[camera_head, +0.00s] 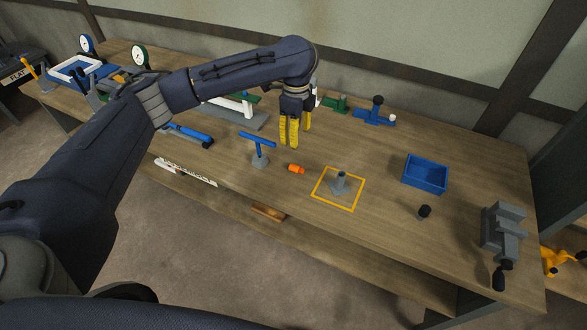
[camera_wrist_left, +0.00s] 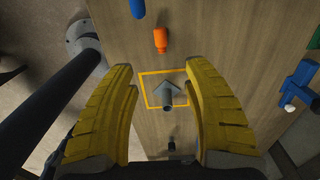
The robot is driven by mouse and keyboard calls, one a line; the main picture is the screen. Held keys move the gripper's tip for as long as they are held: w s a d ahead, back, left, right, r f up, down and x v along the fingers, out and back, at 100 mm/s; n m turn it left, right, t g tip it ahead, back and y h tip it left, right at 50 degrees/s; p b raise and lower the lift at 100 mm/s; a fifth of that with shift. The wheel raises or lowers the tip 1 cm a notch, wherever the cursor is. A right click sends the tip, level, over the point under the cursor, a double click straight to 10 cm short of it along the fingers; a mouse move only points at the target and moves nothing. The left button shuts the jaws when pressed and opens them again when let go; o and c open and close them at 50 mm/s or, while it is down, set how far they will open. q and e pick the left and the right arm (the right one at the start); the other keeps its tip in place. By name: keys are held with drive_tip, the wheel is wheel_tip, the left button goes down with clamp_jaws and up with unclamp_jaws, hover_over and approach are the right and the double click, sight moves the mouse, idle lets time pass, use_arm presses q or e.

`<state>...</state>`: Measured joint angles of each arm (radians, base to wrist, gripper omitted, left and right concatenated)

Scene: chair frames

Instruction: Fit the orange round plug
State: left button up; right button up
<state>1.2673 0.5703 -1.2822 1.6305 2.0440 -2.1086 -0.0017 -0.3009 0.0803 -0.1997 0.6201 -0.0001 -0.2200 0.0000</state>
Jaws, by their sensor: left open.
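The orange round plug (camera_head: 296,169) lies on its side on the wooden bench, left of a square yellow-orange outline. It also shows in the wrist view (camera_wrist_left: 160,42), beyond the fingertips. A grey fitting with an upright stub (camera_head: 340,185) stands inside the outline; the wrist view shows it too (camera_wrist_left: 168,97), between the fingers. My left gripper (camera_head: 295,143) has yellow fingers and points down above the bench, behind the plug in the head view. It is open and empty in the wrist view (camera_wrist_left: 161,70). My right gripper is out of view.
A blue T-shaped stand (camera_head: 258,146) stands left of the plug. Blue and green fixtures line the back. The bench around the outline is mostly clear.

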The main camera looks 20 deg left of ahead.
sight(296, 166)
use_arm(q)
wheel_tip(296, 166, down, 16)
drive_tip(key=shift+r, duration=0.25)
idle(0.6)
drive_tip(key=shift+c, duration=0.4)
drive_tip(key=c, duration=0.8)
